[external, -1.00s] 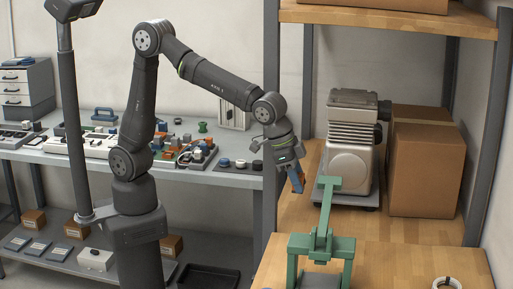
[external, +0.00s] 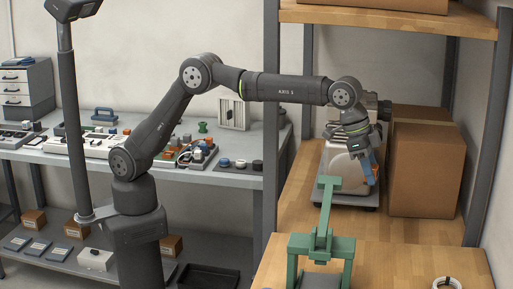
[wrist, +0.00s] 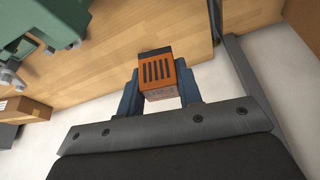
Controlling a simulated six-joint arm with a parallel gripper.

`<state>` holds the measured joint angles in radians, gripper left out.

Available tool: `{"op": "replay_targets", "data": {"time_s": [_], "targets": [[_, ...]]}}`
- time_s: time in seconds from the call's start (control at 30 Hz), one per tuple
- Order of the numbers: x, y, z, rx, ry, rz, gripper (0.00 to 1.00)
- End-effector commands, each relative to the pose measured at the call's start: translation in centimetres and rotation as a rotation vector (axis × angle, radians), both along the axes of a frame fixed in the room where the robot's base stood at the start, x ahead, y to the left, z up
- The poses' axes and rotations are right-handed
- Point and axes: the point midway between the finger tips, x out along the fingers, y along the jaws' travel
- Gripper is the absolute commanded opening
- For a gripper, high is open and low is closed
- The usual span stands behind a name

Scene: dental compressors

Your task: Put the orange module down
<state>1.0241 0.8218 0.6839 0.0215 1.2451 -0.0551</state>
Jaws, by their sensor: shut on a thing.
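The orange module (wrist: 160,75) is a small block with dark slots on one face and a dark end. It sits between the two blue fingers of my gripper (wrist: 160,92) in the wrist view, and the fingers are shut on it. In the external view my gripper (external: 370,167) hangs over the wooden shelf, in front of the grey-white compressor (external: 338,160). Only a sliver of orange shows between the fingers there. The module is held in the air, apart from the wood below it.
A green press-like stand (external: 322,245) stands on the wooden surface at the front. Cardboard boxes (external: 425,170) stand right of the compressor. A white ring (external: 447,283) lies at the front right. Bare wood (external: 410,235) shows between them. A grey shelf post (external: 271,130) rises on the left.

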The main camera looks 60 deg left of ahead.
Motion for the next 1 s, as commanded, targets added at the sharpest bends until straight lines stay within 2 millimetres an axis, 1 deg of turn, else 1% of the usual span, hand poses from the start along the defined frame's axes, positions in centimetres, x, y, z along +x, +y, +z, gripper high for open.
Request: {"op": "replay_targets", "data": {"time_s": [0.03,0.2,0.5,0.6,0.7,0.93,1.0], "targets": [[0.9,-0.9,-1.0,0.001,0.0,0.012,0.09],[3.4,-3.2,-3.8,0.001,0.0,0.054,0.09],[7.4,-6.0,-9.3,0.0,0.0,0.129,0.09],[8.3,-6.5,-11.0,0.0,0.0,0.15,0.09],[9.0,-6.8,-12.3,-0.002,-0.001,0.165,0.09],[9.6,-7.1,-14.0,-0.002,-0.001,0.185,0.09],[9.6,-7.1,-15.0,0.0,0.0,0.186,0.09]]}}
